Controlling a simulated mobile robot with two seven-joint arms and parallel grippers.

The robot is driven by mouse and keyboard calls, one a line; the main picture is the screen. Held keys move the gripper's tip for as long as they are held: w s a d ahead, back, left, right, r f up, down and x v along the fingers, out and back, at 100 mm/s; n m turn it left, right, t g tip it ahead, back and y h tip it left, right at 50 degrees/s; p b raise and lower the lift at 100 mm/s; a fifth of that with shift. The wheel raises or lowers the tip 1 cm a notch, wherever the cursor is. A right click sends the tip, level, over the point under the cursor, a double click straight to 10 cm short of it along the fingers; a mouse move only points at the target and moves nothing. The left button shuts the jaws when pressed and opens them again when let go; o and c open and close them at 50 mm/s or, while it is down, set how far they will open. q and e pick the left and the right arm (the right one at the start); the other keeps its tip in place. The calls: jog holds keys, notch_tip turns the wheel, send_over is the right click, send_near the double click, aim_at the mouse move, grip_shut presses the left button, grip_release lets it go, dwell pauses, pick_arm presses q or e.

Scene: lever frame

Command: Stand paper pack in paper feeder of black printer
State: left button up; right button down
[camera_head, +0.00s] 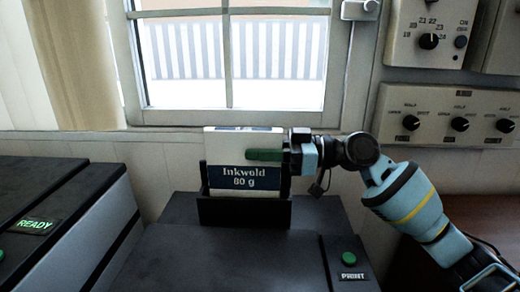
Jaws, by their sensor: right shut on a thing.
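The paper pack (222,150), white with a dark blue band reading "Inkwald 80 g", stands upright in the paper feeder (243,212). The feeder is a dark open holder on top of the black printer (220,258). The feeder's front wall hides the pack's lower edge, so I cannot tell whether the pack rests on its floor. My right gripper (268,155) comes in from the right and is shut on the upper right part of the pack. One dark green finger lies across its front face. My left gripper is not in view.
The printer has a green button (348,258) beside a PRINT label (353,277). Another dark machine with a READY display (35,225) stands at the left. A window (235,55) is behind. Control panels with knobs (445,115) hang at the upper right.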

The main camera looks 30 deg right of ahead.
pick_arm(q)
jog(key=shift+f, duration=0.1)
pick_arm(e)
jog(key=c, duration=1.2)
grip_release()
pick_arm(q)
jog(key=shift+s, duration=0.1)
pick_arm(e)
jog(key=shift+o, duration=0.2)
jog(key=shift+f, duration=0.15)
jog(key=b+v, duration=0.2)
jog(key=v, duration=0.4)
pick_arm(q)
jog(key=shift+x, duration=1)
pick_arm(e)
jog(key=shift+v, duration=0.95)
